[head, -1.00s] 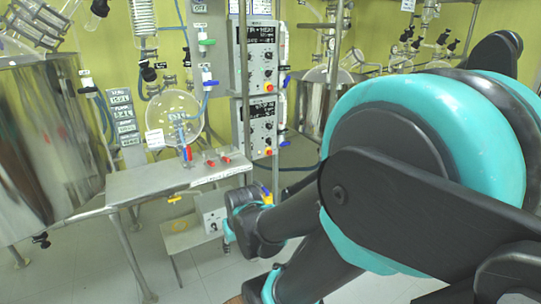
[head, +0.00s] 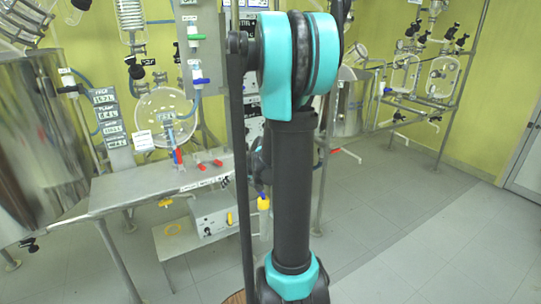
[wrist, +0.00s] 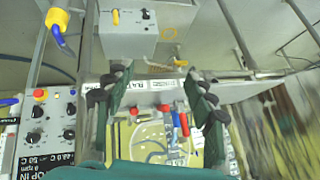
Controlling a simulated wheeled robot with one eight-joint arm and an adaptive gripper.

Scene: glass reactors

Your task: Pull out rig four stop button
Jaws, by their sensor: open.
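A red stop button on a yellow collar (wrist: 40,94) shows in the wrist view, on a grey control box (wrist: 45,128) with black knobs and a display at the left. I cannot read which rig it belongs to. In the head view the control boxes (head: 252,128) are mostly hidden behind my arm, and no stop button shows clearly. My gripper (wrist: 157,84) is open and empty, its two dark fingers apart. The button lies left of the gripper, clear of the fingers.
A metal bench (head: 130,190) bears small red-handled parts; a round glass flask (head: 166,112) hangs above it. A white box (head: 212,212) stands on a low shelf. A large steel vessel (head: 40,140) is at the left. Floor at the right (head: 420,230) is clear.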

